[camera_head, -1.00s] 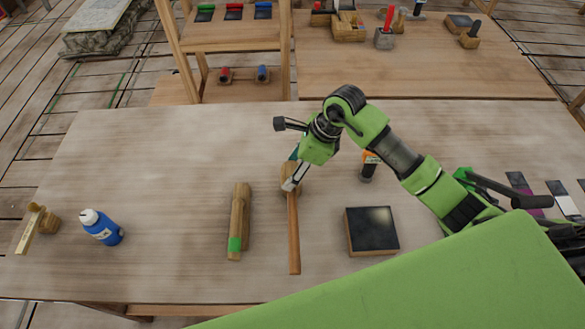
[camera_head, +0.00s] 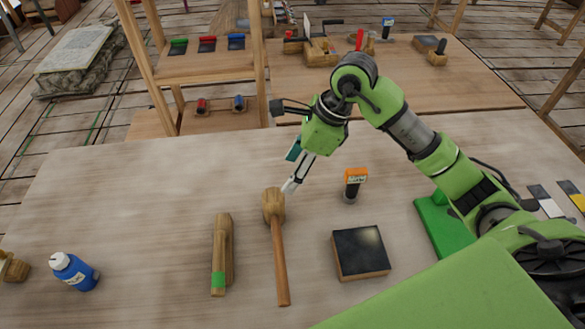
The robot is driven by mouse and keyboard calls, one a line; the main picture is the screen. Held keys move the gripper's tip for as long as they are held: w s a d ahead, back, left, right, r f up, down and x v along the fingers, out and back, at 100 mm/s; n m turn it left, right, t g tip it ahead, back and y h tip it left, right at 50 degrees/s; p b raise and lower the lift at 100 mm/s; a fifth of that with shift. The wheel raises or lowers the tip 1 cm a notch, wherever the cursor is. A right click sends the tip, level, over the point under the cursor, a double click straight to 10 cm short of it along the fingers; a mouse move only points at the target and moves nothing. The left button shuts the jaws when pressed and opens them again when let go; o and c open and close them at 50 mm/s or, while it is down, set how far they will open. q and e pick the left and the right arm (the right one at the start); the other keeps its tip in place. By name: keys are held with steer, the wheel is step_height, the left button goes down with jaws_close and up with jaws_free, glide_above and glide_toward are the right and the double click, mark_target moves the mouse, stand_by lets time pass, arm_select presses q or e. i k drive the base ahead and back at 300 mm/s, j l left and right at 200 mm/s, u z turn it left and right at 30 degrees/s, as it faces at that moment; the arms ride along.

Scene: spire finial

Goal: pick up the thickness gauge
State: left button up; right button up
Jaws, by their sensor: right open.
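My right gripper (camera_head: 290,186) is open and hangs, fingers down, close by the head of a wooden mallet (camera_head: 279,260). Nothing shows between its fingers. An upright dark tool with an orange labelled top (camera_head: 355,178) stands on the table to the right of the gripper, apart from it. I cannot read its label, and I cannot tell for sure which thing is the thickness gauge. A wooden piece (camera_head: 12,268) is cut off at the left edge. My left gripper is not in view.
The worktable (camera_head: 130,205) also holds a wooden tool with a green mark (camera_head: 222,255), a blue bottle (camera_head: 73,272) and a dark-topped square block (camera_head: 361,252). A shelf (camera_head: 205,70) and a second table (camera_head: 400,85) stand behind. The table's left back is bare.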

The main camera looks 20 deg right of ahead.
mark_target(353, 177)
steer(key=z, duration=1.25)
